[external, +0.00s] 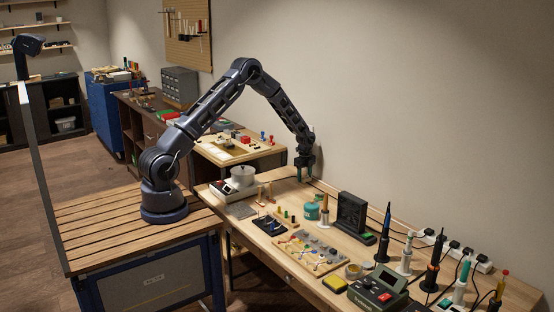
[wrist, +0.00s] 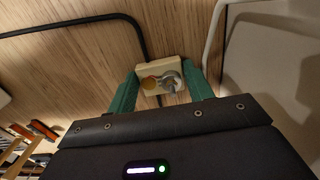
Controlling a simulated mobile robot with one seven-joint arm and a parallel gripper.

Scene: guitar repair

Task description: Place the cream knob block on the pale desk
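The cream knob block (wrist: 151,69) shows in the wrist view, with a yellow-orange round spot and a grey knob on its face. My gripper (wrist: 161,82) has its two green fingers on either side of the block, and they look shut on it. In the external view my gripper (external: 305,176) points down over the back edge of the pale wooden desk (external: 333,190), close to the wall. The block is too small to make out there. I cannot tell whether it touches the wood below.
A teal jar (external: 312,211), a black stand (external: 352,216), a pot on a hot plate (external: 243,177) and a board of colored knobs (external: 308,252) stand on the desk. Soldering irons and a power strip (external: 455,249) crowd its right. Another pale table (external: 236,150) lies behind.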

